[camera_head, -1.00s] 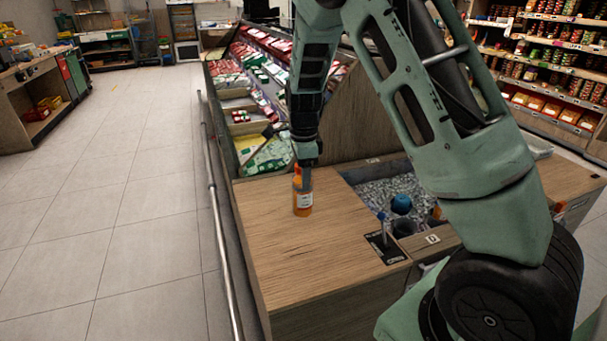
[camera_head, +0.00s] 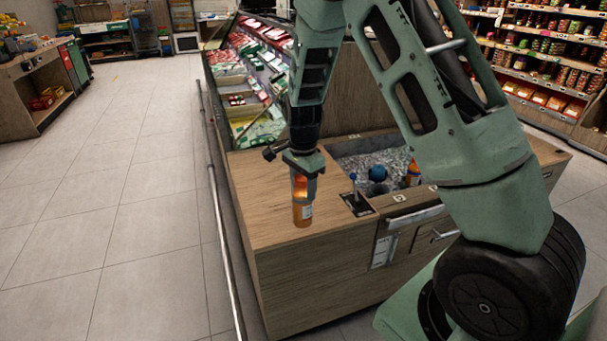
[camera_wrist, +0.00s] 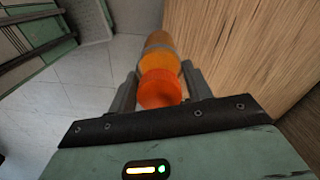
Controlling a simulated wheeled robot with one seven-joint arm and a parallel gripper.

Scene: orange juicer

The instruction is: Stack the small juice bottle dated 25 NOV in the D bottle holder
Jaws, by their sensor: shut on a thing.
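My gripper (camera_head: 304,172) is shut on a small orange juice bottle (camera_head: 302,213), with a pale label on its side, and holds it upright over the near part of the wooden counter. I cannot tell whether its base touches the counter, and the date is too small to read. In the wrist view the bottle's orange cap (camera_wrist: 160,90) is between the two fingers. The ice-filled bin (camera_head: 350,158) lies to the right, with a small label plate (camera_head: 399,197) on its near rim; its letter is hard to read now. The holder openings are mostly hidden.
A blue-topped item (camera_head: 377,173) and another orange bottle (camera_head: 413,174) stand in the bin. A black plate with a small upright blue-tipped stick (camera_head: 356,203) sits between the held bottle and bin. A metal rail (camera_head: 222,230) runs along the counter's left side. Floor on the left is clear.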

